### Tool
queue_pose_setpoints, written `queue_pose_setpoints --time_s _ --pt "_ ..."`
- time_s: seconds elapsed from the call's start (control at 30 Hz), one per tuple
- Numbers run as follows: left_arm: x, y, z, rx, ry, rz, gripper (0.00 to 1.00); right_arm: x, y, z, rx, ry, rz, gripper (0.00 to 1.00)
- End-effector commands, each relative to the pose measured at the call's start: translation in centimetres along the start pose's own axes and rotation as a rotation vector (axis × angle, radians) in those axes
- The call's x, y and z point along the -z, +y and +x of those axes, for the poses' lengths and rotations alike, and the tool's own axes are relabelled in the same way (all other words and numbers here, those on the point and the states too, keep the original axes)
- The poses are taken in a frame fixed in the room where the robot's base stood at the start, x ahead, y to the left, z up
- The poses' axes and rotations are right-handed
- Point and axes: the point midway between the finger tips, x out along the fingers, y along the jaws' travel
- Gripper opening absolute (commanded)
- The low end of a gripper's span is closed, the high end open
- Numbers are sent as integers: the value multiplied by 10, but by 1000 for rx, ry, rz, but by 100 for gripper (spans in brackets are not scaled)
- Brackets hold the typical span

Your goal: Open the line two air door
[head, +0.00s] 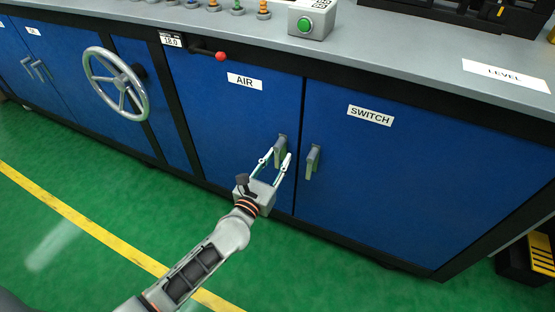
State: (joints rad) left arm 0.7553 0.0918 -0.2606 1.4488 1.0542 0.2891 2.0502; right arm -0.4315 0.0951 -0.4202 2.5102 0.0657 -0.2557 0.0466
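The blue air door (229,125) carries a white AIR label and is closed flush in the cabinet front. Its grey handle (280,148) stands upright near the door's right edge. My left gripper (276,158) reaches up from below, with its two fingers apart, one on each side of the handle. I cannot tell whether the fingers touch the handle. My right gripper is not in view.
The switch door (400,175) with its own grey handle (313,161) is close on the right. A handwheel (116,84) and a red-knobbed lever (220,56) stick out to the left. Green floor (80,210) in front is clear.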

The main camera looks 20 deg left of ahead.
Motion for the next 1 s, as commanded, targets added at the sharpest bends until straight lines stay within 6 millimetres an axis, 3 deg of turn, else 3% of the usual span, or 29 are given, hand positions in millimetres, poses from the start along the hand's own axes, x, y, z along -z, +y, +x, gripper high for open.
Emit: queue_pose_setpoints --time_s 0.07,0.2,0.67,1.0 --pt "0 0 0 0 0 0 28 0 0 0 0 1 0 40" --pt "0 0 0 0 0 0 0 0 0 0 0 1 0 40" --pt "-2 3 0 0 -2 57 0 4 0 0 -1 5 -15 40" --pt "-7 16 1 0 -5 303 0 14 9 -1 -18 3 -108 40"
